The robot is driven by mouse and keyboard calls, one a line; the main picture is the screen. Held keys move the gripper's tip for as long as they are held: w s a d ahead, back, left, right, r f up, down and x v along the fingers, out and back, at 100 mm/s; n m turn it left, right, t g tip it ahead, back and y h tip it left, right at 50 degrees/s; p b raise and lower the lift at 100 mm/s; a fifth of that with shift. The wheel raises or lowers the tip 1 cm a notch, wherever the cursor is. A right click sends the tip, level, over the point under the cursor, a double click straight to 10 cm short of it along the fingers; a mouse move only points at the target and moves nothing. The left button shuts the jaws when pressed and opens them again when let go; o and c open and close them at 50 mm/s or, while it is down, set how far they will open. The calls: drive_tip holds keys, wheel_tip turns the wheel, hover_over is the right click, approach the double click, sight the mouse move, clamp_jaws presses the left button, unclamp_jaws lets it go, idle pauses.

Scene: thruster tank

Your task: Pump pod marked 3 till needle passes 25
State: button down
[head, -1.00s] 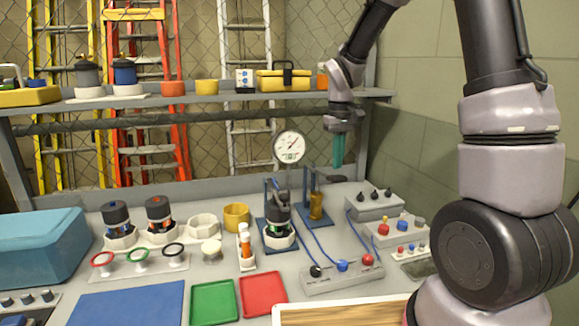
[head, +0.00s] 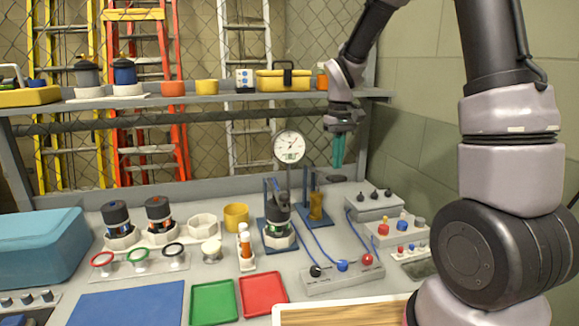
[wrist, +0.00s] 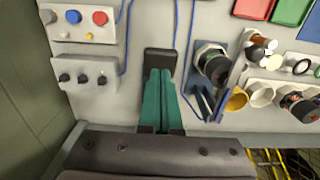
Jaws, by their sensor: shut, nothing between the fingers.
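My gripper (head: 338,168) is shut and empty, its teal fingers pointing down above the back right of the bench. In the wrist view its fingertips (wrist: 160,72) overlap a black pad (wrist: 160,61); I cannot tell whether they touch. The pad (head: 336,178) also shows just below the fingers in the head view. A round white gauge (head: 289,147) stands left of my gripper; its needle is too small to read. A dark pod (head: 279,215) sits in a blue stand. Two more pods, one blue-banded (head: 117,218) and one orange-banded (head: 158,212), stand at left. No number is legible on them.
A blue stand with an ochre cylinder (head: 316,207) is close below my gripper. Knob boxes (head: 374,207) stand at right, with blue hoses running to a connector block (head: 342,280). A shelf (head: 215,98) crosses behind. Green (head: 214,303) and red (head: 263,295) trays lie in front.

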idle(0.4)
wheel_tip(320, 180, down, 13)
wheel_tip(320, 180, up, 13)
drive_tip(key=shift+r, duration=0.1)
idle(1.1)
idle(0.4)
idle(2.4)
